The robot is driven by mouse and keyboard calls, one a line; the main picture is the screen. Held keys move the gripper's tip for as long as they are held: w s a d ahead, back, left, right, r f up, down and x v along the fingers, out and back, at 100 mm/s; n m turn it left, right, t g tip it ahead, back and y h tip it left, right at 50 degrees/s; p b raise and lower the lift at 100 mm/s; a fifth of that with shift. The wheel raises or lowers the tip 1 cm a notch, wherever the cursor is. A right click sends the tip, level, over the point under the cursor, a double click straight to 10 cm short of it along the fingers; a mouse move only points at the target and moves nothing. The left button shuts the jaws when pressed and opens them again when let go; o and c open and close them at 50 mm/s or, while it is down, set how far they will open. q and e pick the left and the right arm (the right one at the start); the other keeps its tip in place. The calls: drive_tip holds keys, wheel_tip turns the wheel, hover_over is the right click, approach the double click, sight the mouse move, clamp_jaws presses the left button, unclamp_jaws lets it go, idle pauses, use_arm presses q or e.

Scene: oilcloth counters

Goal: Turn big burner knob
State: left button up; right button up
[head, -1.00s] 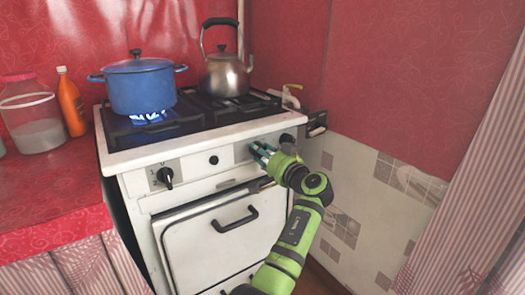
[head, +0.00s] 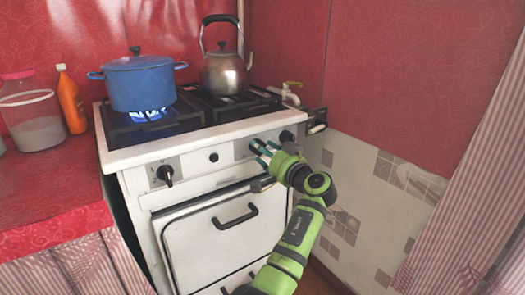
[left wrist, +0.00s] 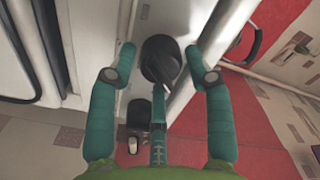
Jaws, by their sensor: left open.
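The white stove has black knobs along its front panel (head: 140,183). My left gripper (head: 262,152) is at the right part of this panel, open, with its fingers pointing at it. In the left wrist view, a round black knob (left wrist: 160,58) with a raised grip lies between the spread teal fingertips (left wrist: 159,68). I see no clear contact. In the head view the gripper hides part of the panel there. Another black knob (head: 287,136) shows just right of the gripper, and one more (head: 165,174) is at the panel's left end. My right gripper is not in view.
A blue pot (head: 142,88) stands over a lit blue flame (head: 148,114) on the left burner. A metal kettle (head: 226,74) stands at the back right. The oven door handle (head: 235,216) sticks out below the panel. A tiled wall (head: 385,195) is close on the right.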

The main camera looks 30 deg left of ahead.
use_arm(q)
drive_tip(key=v, duration=1.1)
